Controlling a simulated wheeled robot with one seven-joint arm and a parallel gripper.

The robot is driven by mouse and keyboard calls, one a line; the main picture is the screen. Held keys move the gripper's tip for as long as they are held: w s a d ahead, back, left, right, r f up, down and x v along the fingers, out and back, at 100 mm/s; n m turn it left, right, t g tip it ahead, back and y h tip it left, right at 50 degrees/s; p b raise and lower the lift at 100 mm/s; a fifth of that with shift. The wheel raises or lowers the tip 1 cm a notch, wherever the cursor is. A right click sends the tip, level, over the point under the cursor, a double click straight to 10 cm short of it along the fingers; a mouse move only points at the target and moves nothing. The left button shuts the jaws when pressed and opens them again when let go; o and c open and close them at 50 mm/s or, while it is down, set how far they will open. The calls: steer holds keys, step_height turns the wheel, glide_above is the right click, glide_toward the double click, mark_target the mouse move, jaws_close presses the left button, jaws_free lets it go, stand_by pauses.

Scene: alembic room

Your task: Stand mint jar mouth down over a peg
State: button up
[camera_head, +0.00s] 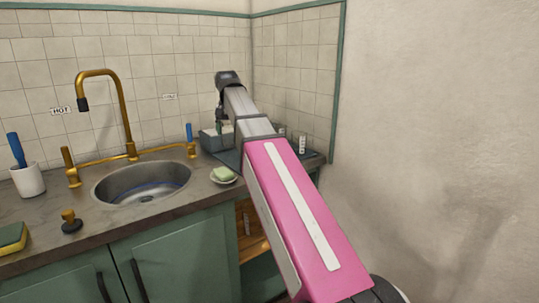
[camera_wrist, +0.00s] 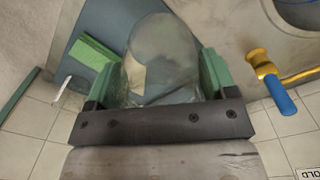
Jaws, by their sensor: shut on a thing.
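My gripper (camera_wrist: 162,78) is shut on a clear, rounded glass jar (camera_wrist: 165,45), with one green finger pad on each side of it. I take this to be the mint jar. A pale label-like patch shows on or through it. Which way its mouth points cannot be told. Below it lies a blue-grey mat or tray (camera_wrist: 98,18). In the head view my gripper (camera_head: 221,112) is small and dark, in the back corner above a grey box-like thing (camera_head: 212,141); the jar cannot be made out there. No peg can be made out in either view.
A brass tap with a blue handle (camera_wrist: 282,100) stands to the right in the wrist view. In the head view a sink (camera_head: 142,184), a soap dish (camera_head: 222,176) and a small white bottle (camera_head: 302,144) are on the counter; tiled walls close the corner.

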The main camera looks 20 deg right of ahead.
steer(key=shift+w+a+r, duration=0.55)
steer(key=shift+a+r, duration=0.15)
steer(key=shift+a, duration=0.05)
steer(key=shift+w+d+f, duration=0.6)
steer(key=shift+d+f, duration=1.15)
steer(key=shift+f, duration=0.05)
steer(key=shift+w+d+f, duration=0.55)
steer(key=shift+d+f, duration=1.2)
steer(key=shift+f, duration=0.05)
steer(key=shift+w+d+f, duration=0.6)
steer(key=shift+d+f, duration=1.15)
steer(key=shift+f, duration=0.05)
steer(key=shift+f, duration=0.1)
steer(key=o, duration=1.2)
steer(key=shift+r, duration=3.85)
